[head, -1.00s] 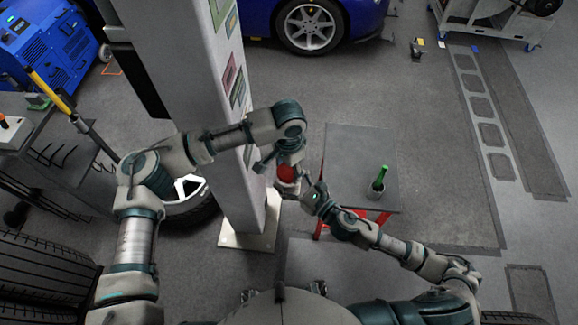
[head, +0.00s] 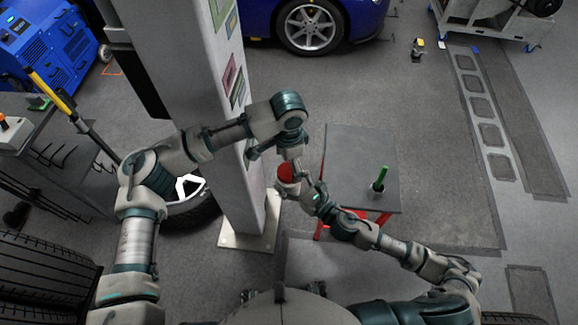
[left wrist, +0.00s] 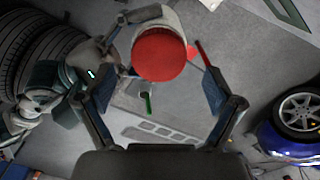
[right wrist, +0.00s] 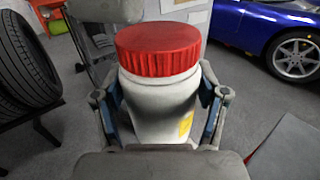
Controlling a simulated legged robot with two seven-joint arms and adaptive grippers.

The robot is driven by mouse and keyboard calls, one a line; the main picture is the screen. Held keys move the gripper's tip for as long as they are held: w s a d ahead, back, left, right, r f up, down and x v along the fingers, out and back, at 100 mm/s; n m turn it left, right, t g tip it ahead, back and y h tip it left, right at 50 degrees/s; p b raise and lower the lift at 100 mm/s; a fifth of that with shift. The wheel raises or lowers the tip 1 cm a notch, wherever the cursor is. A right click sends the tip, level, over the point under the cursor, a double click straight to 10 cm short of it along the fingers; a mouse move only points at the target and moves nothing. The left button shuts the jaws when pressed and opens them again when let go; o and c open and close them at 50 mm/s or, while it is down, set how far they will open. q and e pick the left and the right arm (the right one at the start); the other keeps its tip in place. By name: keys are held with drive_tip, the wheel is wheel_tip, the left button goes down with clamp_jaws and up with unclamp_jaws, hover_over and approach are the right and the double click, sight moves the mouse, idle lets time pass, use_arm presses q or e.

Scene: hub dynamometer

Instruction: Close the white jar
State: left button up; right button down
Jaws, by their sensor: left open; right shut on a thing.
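The white jar (right wrist: 160,108) has a ribbed red lid (right wrist: 158,48) on its top and a yellow patch on its side. My right gripper (right wrist: 160,112) is shut around the jar's body and holds it upright in the air. In the head view the red lid (head: 286,172) shows beside my right gripper (head: 312,192). My left gripper (left wrist: 158,95) is open and empty, with the red lid (left wrist: 158,54) ahead of its spread fingers. In the head view my left gripper (head: 292,155) is above the lid, apart from it. Whether the lid is fully tightened cannot be told.
A grey pillar (head: 205,110) rises close to the left. Open floor lies beyond the table.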

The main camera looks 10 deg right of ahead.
drive_tip(key=shift+r, duration=0.1)
use_arm(q)
wheel_tip(320, 180, up, 9)
drive_tip(key=shift+w, duration=0.1)
idle(0.6)
